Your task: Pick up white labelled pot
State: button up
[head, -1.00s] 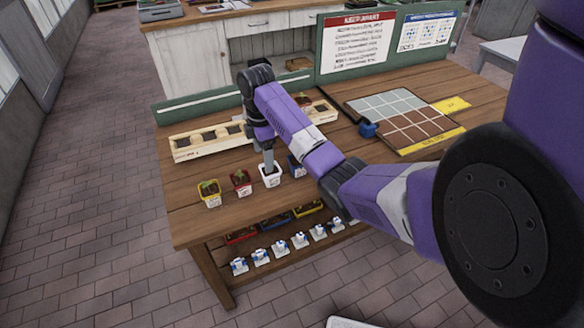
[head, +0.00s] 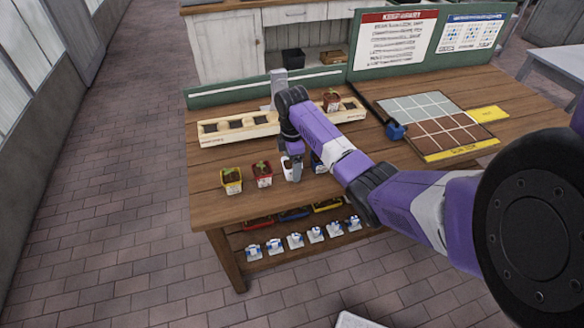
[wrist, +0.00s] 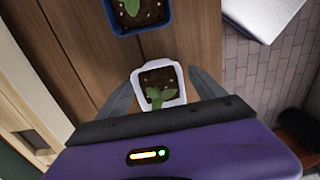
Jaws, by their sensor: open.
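The white labelled pot (head: 287,167) stands on the wooden table, right of the red pot; my gripper partly hides it in the head view. In the wrist view the white pot (wrist: 148,102) shows its pale rim, dark soil and a green seedling. My gripper (wrist: 160,85) is open, with one finger on each side of the pot. I cannot tell whether either finger touches it. In the head view my gripper (head: 293,168) points down at the pot.
A yellow pot (head: 231,186) and a red pot (head: 263,180) stand to the left. A blue pot (wrist: 138,24) is close by. Behind is a wooden planter tray (head: 215,137) holding another potted plant (head: 331,100). A gridded board (head: 428,122) lies to the right.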

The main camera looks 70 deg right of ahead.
jog(key=shift+c, duration=0.5)
grip_shut()
jog(key=shift+r, duration=0.2)
